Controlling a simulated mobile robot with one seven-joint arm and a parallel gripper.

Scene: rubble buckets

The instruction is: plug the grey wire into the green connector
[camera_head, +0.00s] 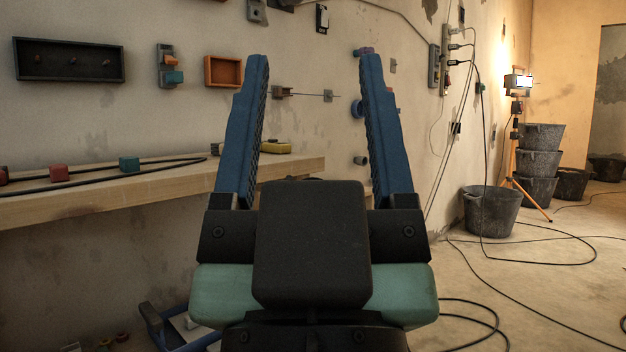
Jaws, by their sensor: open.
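My gripper (314,62) is in the middle of the view, its two blue fingers wide apart and nothing between them but the wall behind. A green-teal connector block (174,77) sits on a grey plate on the wall, left of my gripper, below an orange block. Another green block (129,164) lies on the wooden shelf at the left. A thin grey-blue wire (310,95) sticks out to the right from a small brown block (283,92) on the wall, seen between my fingers and well beyond them. I cannot tell which green block is the named connector.
The wooden shelf (120,197) carries dark cables and red blocks (60,173). A black tray (69,60) and an orange box (223,72) hang on the wall. Black buckets (492,211), an orange tripod lamp (517,85) and loose floor cables (540,262) are at the right.

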